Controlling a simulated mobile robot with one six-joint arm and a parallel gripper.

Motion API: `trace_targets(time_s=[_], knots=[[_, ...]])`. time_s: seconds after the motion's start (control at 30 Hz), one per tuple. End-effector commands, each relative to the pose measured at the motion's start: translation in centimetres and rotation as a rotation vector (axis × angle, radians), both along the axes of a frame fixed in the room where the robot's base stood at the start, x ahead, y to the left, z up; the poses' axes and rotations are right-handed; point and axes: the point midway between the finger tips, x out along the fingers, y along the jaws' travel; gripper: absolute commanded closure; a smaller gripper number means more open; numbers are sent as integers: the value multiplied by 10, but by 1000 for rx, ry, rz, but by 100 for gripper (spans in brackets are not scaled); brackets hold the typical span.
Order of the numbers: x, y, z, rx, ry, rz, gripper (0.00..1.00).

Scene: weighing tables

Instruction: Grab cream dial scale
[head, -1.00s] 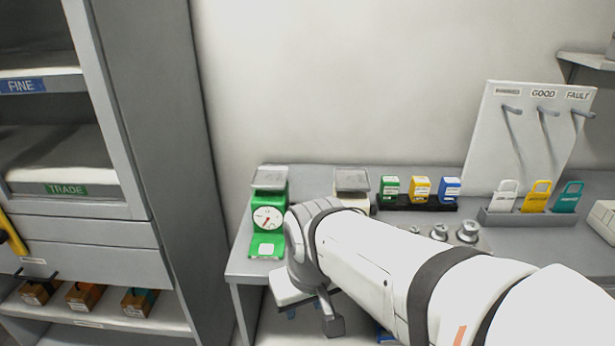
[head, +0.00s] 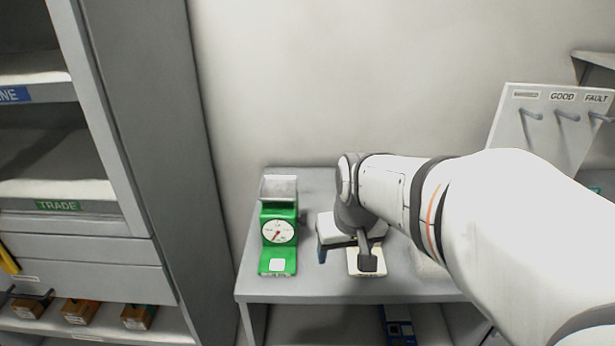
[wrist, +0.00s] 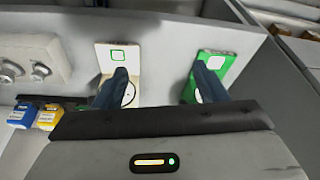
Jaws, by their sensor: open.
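The cream dial scale stands on the grey table. Its cream base (head: 353,270) shows in the head view below my wrist, while my arm hides its dial and pan. In the wrist view the cream scale (wrist: 131,57) is at upper left, partly behind my left finger. My gripper (wrist: 160,82) is open and empty, with dark blue fingers. One finger overlaps the cream scale and the other overlaps the green dial scale (wrist: 223,63). Contact cannot be told. The head view shows the green scale (head: 278,232) left of my gripper.
The table (head: 316,287) is bare between the green scale and my gripper. In the wrist view a blue box (wrist: 20,117), a yellow box (wrist: 49,117) and metal weights (wrist: 10,70) lie to the left. A tall grey cabinet (head: 150,130) stands left of the table.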

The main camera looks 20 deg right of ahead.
Motion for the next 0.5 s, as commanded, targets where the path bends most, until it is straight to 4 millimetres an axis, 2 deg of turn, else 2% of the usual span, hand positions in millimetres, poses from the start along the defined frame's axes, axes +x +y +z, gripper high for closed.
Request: trace_targets(time_s=[0.03,0.1,0.23,0.3,0.4,0.5], knots=[[26,-14,14,0,-7,-32,30],[59,-34,22,-2,-30,-70,24],[112,-73,29,-8,-69,-134,14],[132,-91,29,-11,-85,-159,8],[151,-109,27,-15,-100,-185,0],[161,-119,26,-18,-111,-197,0]])
